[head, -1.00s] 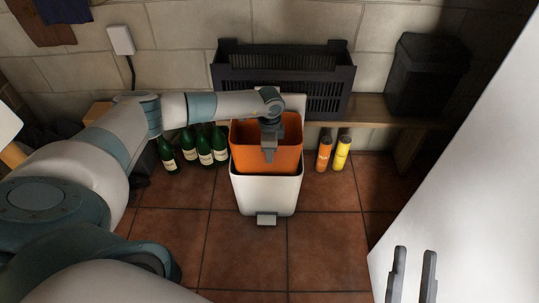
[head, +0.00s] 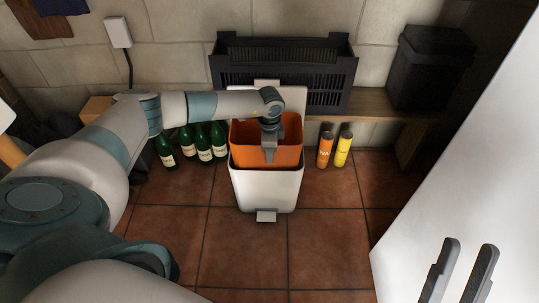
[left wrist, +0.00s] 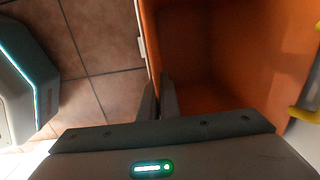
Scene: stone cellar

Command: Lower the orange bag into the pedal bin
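The orange bag (head: 292,156) is open-topped and sits inside the white pedal bin (head: 266,188), its rim above the bin's front edge. The bin's lid stands open behind it. My left gripper (head: 269,156) reaches over from the left, pointing down, at the bag's near wall. In the left wrist view my left fingers (left wrist: 159,98) are close together at the edge of the orange wall (left wrist: 230,40), seemingly pinching it. How deep the bag rests is hidden by the bin. My right gripper (head: 460,268) is open and empty at the bottom right.
A black crate (head: 283,68) and a black box (head: 428,68) sit on the wooden bench (head: 385,108) behind. The floor in front is clear.

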